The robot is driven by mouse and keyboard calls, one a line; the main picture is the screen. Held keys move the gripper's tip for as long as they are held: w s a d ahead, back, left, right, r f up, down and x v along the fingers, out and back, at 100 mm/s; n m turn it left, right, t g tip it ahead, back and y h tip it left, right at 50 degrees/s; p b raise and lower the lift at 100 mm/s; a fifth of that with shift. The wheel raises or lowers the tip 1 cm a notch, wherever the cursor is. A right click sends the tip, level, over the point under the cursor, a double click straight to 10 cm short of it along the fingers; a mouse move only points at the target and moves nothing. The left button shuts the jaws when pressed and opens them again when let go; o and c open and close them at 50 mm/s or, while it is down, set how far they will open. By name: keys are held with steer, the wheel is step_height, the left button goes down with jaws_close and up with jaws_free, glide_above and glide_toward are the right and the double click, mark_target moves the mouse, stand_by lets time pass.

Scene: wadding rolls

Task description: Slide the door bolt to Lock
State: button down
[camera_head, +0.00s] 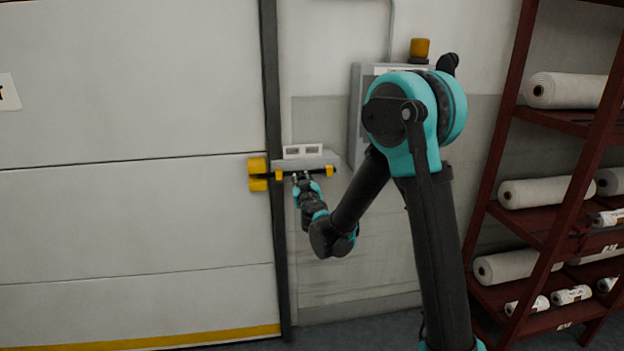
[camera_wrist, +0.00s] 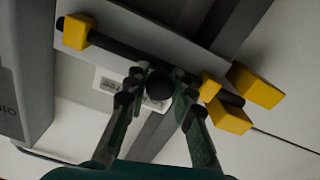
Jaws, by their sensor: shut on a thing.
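The door bolt is a dark rod (camera_wrist: 115,50) in yellow brackets (camera_wrist: 76,32) on a grey plate (camera_head: 316,160), on the wall right of the door's edge. Its round black knob (camera_wrist: 159,84) sits between my fingertips. My gripper (camera_head: 302,179) is shut on the knob from below; it also shows in the wrist view (camera_wrist: 158,90). The yellow two-block catch (camera_head: 257,167) is on the door (camera_head: 140,220). In the wrist view the rod's tip reaches the gap between the catch blocks (camera_wrist: 255,86); how deep it sits is unclear. The white label (camera_wrist: 108,82) is partly hidden by my fingers.
A grey wall box (camera_head: 360,105) with an orange lamp (camera_head: 419,47) on top stands right of the bolt, behind my arm. A red rack (camera_head: 540,225) with white rolls (camera_head: 545,192) is at the right. The door front is clear.

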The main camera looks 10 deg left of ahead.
steer(key=shift+s+a, duration=0.2)
steer(key=shift+a, duration=0.4)
steer(key=shift+s+a, duration=0.15)
steer(key=shift+a, duration=0.45)
steer(key=c, duration=1.3)
jaws_free()
steer(key=shift+a, duration=0.1)
steer(key=shift+o, duration=0.2)
steer(key=shift+s, duration=0.1)
steer(key=v, duration=1.2)
